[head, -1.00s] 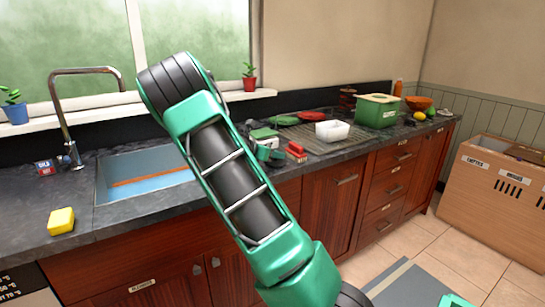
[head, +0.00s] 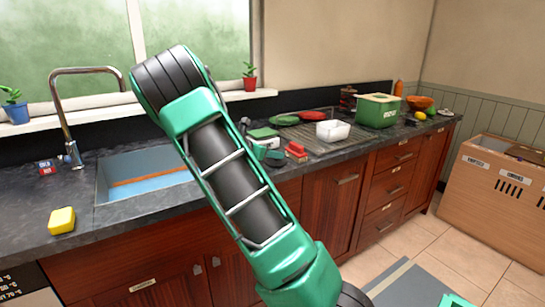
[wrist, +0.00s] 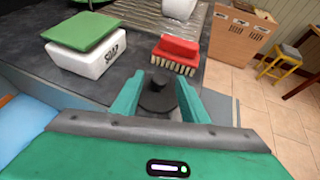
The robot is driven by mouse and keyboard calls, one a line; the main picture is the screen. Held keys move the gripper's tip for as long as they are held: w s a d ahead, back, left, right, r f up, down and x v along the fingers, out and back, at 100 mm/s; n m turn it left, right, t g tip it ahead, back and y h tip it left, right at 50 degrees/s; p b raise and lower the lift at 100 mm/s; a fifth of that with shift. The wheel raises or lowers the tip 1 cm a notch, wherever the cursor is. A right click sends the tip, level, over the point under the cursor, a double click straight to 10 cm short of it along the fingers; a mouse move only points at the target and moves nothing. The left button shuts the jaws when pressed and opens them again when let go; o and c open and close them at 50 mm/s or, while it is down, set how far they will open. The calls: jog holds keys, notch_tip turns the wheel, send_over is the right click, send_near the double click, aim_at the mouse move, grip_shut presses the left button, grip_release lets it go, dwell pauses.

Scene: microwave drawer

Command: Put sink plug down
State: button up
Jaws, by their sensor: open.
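The black sink plug (wrist: 158,94) is a round disc with a raised knob. It rests on or just above the dark counter, between the two green fingers of my gripper (wrist: 160,98) in the wrist view. The fingers stand apart on either side of it, and I cannot tell whether either touches it. In the head view my gripper (head: 268,154) is partly hidden behind my arm, low over the counter right of the sink.
A white soap box (wrist: 88,60) with a green top stands left of my gripper. A red brush (wrist: 176,54) lies just beyond it. The sink (head: 146,180) is to the left, with its tap (head: 66,125). The counter's front edge is close on the right.

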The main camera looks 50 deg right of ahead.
jog(key=v, duration=0.9)
jog(key=shift+s, duration=0.1)
jog(key=s+a+f+m+g+y, duration=0.1)
jog(key=s+a+f+m+y, duration=0.1)
jog(key=s+m+y, duration=0.35)
jog(key=s+a+f+m+y, duration=0.25)
jog(key=s+m, duration=0.35)
jog(key=s, duration=0.5)
jog(key=s+a+m+y, duration=0.5)
jog(key=s+a+m, duration=0.8)
jog(key=s, duration=0.6)
jog(key=a, duration=0.2)
jog(key=shift+s+a+r+t, duration=0.3)
jog(key=shift+a+r, duration=0.05)
jog(key=shift+a, duration=0.05)
jog(key=shift+w, duration=0.15)
